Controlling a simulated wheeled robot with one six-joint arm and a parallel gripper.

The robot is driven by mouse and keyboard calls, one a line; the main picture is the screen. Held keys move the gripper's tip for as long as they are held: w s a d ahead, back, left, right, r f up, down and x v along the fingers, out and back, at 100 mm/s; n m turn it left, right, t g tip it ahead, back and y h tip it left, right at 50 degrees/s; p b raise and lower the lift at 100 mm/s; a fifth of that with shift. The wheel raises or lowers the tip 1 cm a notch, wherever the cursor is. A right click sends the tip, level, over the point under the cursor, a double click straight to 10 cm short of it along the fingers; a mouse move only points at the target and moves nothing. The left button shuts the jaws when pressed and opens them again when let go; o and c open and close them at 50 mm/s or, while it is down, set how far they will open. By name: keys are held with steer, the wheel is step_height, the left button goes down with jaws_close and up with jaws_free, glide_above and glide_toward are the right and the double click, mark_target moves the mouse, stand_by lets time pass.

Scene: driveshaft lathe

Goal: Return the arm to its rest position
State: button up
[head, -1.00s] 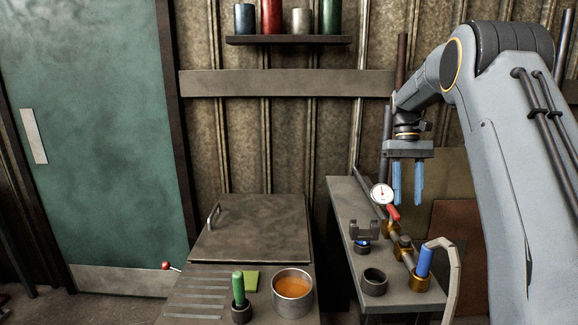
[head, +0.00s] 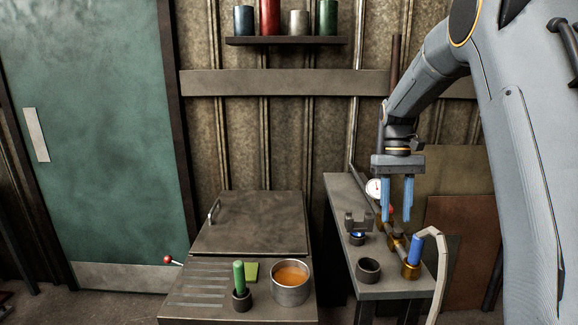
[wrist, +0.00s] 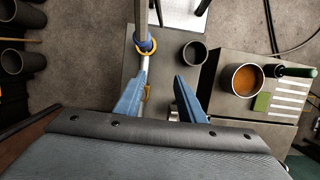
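My gripper (head: 397,200) hangs fingers down above the narrow bench (head: 338,195) at the right in the head view. Its two blue fingers are apart with nothing visible between them. In the wrist view my gripper (wrist: 162,100) also shows open, with a gap between the fingertips. Behind the fingers in the head view, a dial gauge (head: 374,188) is partly hidden. My arm reaches in from the right side, bent downward at the wrist.
The bench also holds a dark cup (head: 368,270), a notched stand (head: 358,222) and a blue-handled tool (head: 415,249) in a brass holder. On the lower left table stand a pot of orange liquid (head: 291,283) and a green-handled tool (head: 239,275). A shelf (head: 288,41) hangs above.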

steer(key=s+a+f+t, duration=0.1)
steer(key=s+a+f, duration=0.2)
steer(key=s, duration=0.5)
steer(key=s+a+f+t, duration=0.1)
steer(key=s+a+f, duration=0.1)
steer(key=s, duration=0.6)
steer(key=s+a+f+t, duration=0.2)
steer(key=s+a+f, duration=0.1)
steer(key=s, duration=0.5)
steer(key=shift+s+a+f, duration=0.3)
steer(key=shift+a+f, duration=0.05)
steer(key=shift+f, duration=0.25)
